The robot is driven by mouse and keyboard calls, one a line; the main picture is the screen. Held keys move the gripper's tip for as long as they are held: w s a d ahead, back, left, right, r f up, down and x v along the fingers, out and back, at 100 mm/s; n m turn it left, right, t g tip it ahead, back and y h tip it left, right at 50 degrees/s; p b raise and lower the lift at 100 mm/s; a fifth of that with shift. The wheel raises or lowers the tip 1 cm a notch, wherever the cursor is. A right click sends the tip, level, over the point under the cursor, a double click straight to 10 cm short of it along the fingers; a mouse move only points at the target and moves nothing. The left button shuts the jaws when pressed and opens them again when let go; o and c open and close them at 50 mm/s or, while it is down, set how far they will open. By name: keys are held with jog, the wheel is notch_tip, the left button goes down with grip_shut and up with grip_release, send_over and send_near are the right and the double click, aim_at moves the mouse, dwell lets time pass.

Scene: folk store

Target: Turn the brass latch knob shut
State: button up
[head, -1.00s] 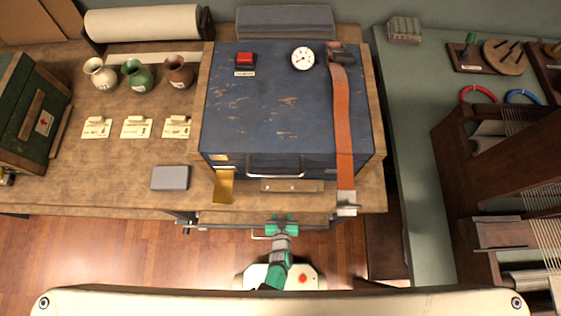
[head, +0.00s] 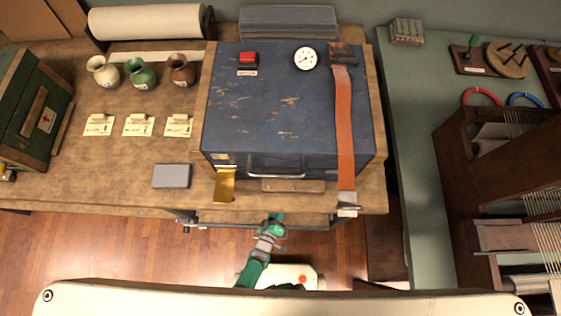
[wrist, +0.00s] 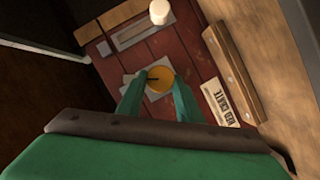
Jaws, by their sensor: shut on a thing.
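The round brass latch knob (wrist: 157,77) with a dark mark across it is in the wrist view, on a pale plate on a dark red panel (wrist: 195,45). My gripper (wrist: 160,86) is shut on the knob, with one green finger on each side. In the head view my gripper (head: 273,226) is at the front edge of the workbench, below the blue chest. The knob is hidden in that view.
In the wrist view the panel carries a wooden handle (wrist: 230,72), a label (wrist: 220,103), a slotted grey plate (wrist: 131,32) and a white round piece (wrist: 159,13). In the head view a brass flap (head: 225,186) and an orange strap (head: 344,125) hang at the chest's front (head: 285,110).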

jog(key=shift+d+f+n+t+h, duration=0.15)
jog(key=shift+n+t+h, duration=0.25)
jog(key=shift+n, duration=0.65)
jog(key=shift+a+f+n+t+h, duration=0.1)
jog(key=shift+n+t+h, duration=0.25)
jog(key=shift+n, duration=0.7)
jog(key=shift+s+n, duration=0.1)
jog(key=shift+n, duration=0.2)
jog(key=shift+w, duration=0.2)
jog(key=o, duration=1)
jog(key=shift+o, duration=0.2)
jog(key=shift+a, duration=0.25)
jog(key=shift+d, duration=0.1)
jog(key=shift+s, duration=0.1)
